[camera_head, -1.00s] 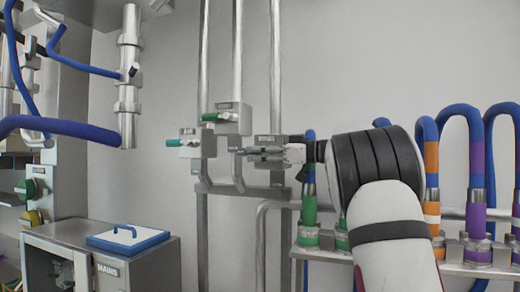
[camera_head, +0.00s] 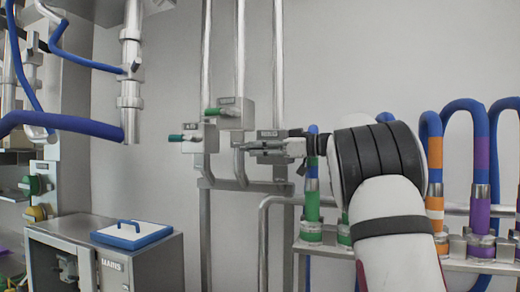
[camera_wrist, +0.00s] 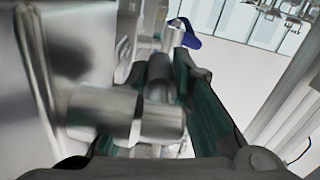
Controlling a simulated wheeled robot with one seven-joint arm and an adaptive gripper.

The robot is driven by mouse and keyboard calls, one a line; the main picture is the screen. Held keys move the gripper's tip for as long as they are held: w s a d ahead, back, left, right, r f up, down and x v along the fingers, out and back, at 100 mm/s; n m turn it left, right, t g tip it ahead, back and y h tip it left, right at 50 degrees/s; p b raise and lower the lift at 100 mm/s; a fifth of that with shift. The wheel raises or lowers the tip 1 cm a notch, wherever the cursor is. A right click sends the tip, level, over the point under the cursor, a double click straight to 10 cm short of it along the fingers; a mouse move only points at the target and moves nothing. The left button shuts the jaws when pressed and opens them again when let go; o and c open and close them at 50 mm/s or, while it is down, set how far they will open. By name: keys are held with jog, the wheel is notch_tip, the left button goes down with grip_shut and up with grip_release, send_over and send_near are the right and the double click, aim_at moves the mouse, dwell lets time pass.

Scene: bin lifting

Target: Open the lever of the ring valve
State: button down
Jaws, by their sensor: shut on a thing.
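Three grey valve boxes hang on upright pipes on the back wall: a left one (camera_head: 195,137) and a middle one (camera_head: 236,113), each with a green handle, and a right one (camera_head: 270,136) behind my gripper. Their labels are too small to read surely. My gripper (camera_head: 247,146) reaches in from the right, level, in front of the right box. In the wrist view my gripper (camera_wrist: 160,75) is shut on a dark grey bar, seemingly the lever (camera_wrist: 159,85) of this valve. A shiny metal cylinder (camera_wrist: 105,115) hides part of the left finger. The lever's far end is unclear.
Several hoses with coloured bands (camera_head: 434,170) stand on a rack at the right, close to my arm. Blue pipes (camera_head: 62,124) cross the upper left.

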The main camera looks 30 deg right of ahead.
jog(key=shift+d+f+g+h+b, duration=0.1)
jog(key=shift+f+g+h+b, duration=0.45)
jog(key=shift+g+h, duration=0.35)
jog(key=shift+s+d+f+g+h+p, duration=0.1)
jog(key=shift+s+f+g+h+p, duration=0.1)
jog(key=shift+f+g+h+p, duration=0.4)
jog(key=shift+s+d+f+g+h+p, duration=0.2)
jog(key=shift+g+h, duration=0.4)
jog(key=shift+g, duration=0.5)
jog(key=shift+a, duration=0.1)
jog(key=c, duration=1.4)
grip_release()
jog(key=shift+c, duration=0.2)
jog(key=shift+r, duration=0.1)
jog(key=shift+v, duration=1.55)
jog(key=s+d, duration=0.7)
jog(key=s, duration=0.2)
jog(key=shift+s, duration=0.15)
